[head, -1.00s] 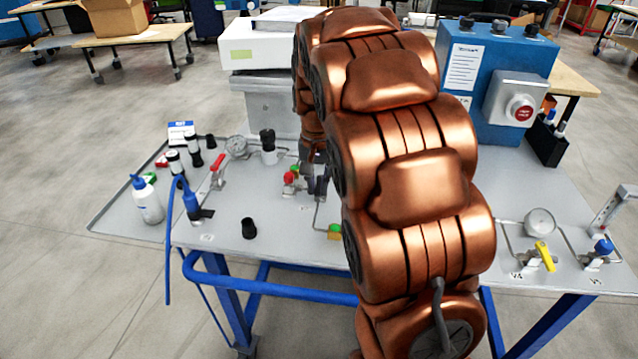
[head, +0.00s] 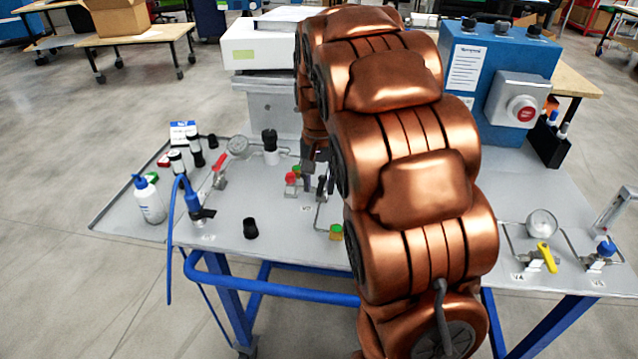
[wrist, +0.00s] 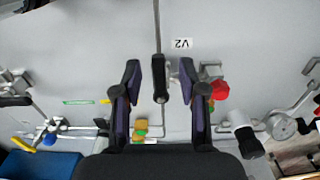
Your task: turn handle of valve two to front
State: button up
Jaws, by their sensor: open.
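Valve two's black handle (wrist: 159,80) shows in the wrist view near the V2 label (wrist: 181,43). It points lengthwise in that picture, between the two fingers, and I see a gap on each side. My gripper (wrist: 158,75) is open. In the head view the handle (head: 321,187) stands beside my copper arm, partly hidden. My gripper (head: 309,163) shows there only in part, just behind the handle; the arm hides the rest.
A red knob (wrist: 219,90) sits close beside one finger, and a green-and-yellow fitting (wrist: 140,130) is near the other. A red-handled valve (head: 219,175), a black cap (head: 250,228) and a yellow-handled valve (head: 546,257) are on the bench.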

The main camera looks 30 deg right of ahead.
aim_at(319, 191)
notch_tip(319, 191, up, 12)
jog(key=shift+f, duration=0.25)
dwell(1.0)
jog(key=s+a+f+n+g+p, duration=0.1)
jog(key=s+a+n+p, duration=0.3)
jog(key=s, duration=1)
jog(key=s+a+n+p, duration=0.4)
jog(key=s+a+p, duration=0.3)
jog(key=s, duration=0.8)
jog(key=a, duration=0.3)
jog(key=shift+s+a+f+g+p, duration=0.15)
jog(key=shift+a+f+g+p, duration=0.2)
jog(key=shift+a+g, duration=0.05)
